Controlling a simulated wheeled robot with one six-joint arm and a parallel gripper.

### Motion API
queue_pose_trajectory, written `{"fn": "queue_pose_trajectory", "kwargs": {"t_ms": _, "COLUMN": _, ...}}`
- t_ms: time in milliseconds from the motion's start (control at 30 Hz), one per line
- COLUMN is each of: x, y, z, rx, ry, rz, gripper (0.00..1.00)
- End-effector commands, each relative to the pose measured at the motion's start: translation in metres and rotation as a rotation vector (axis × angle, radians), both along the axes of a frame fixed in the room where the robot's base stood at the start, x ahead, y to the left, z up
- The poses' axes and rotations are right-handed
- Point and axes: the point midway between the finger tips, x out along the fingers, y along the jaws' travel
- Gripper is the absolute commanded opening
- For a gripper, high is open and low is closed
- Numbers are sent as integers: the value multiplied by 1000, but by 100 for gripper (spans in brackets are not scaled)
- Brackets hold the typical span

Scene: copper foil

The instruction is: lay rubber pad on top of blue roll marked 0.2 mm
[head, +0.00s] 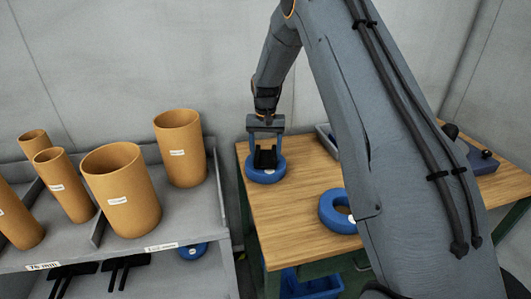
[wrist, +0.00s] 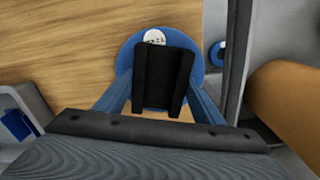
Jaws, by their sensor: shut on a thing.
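My gripper (head: 265,146) is shut on a black rubber pad (head: 265,159), pointing down over the left end of the wooden table. In the wrist view the pad (wrist: 163,78) sits between the two blue fingers (wrist: 161,100). A blue roll (head: 265,177) lies flat on the table directly under the pad. In the wrist view this roll (wrist: 127,55) shows around the pad, with a white label partly covered and too small to read surely. I cannot tell whether the pad touches the roll. A second blue roll (head: 331,222) lies further right, partly behind my arm.
A grey shelf (head: 120,252) at left bears several orange tubes, one tall tube (head: 181,148) near the table. Another blue roll (head: 193,251) lies lower on the shelf unit. A grey tray (head: 325,138) stands behind; a blue bin (head: 310,287) is below. Bare wood (head: 290,222) lies in front.

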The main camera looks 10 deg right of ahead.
Motion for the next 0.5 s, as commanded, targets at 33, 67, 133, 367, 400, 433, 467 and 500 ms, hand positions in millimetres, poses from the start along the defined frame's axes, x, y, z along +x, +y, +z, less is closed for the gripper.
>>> {"fn": "queue_pose_trajectory", "kwargs": {"t_ms": 33, "x": 0, "y": 0, "z": -1, "rx": 0, "ry": 0, "rz": 0, "gripper": 36}}
{"fn": "queue_pose_trajectory", "kwargs": {"t_ms": 67, "x": 0, "y": 0, "z": -1, "rx": 0, "ry": 0, "rz": 0, "gripper": 36}}
{"fn": "queue_pose_trajectory", "kwargs": {"t_ms": 133, "x": 0, "y": 0, "z": -2, "rx": 0, "ry": 0, "rz": 0, "gripper": 36}}
{"fn": "queue_pose_trajectory", "kwargs": {"t_ms": 367, "x": 0, "y": 0, "z": -5, "rx": 0, "ry": 0, "rz": 0, "gripper": 36}}
{"fn": "queue_pose_trajectory", "kwargs": {"t_ms": 400, "x": 0, "y": 0, "z": -5, "rx": 0, "ry": -1, "rz": 0, "gripper": 67}}
{"fn": "queue_pose_trajectory", "kwargs": {"t_ms": 433, "x": 0, "y": 0, "z": -5, "rx": 0, "ry": -1, "rz": 0, "gripper": 72}}
{"fn": "queue_pose_trajectory", "kwargs": {"t_ms": 467, "x": 0, "y": 0, "z": -5, "rx": 0, "ry": 0, "rz": 0, "gripper": 77}}
{"fn": "queue_pose_trajectory", "kwargs": {"t_ms": 500, "x": 0, "y": 0, "z": -5, "rx": 0, "ry": 0, "rz": 0, "gripper": 84}}
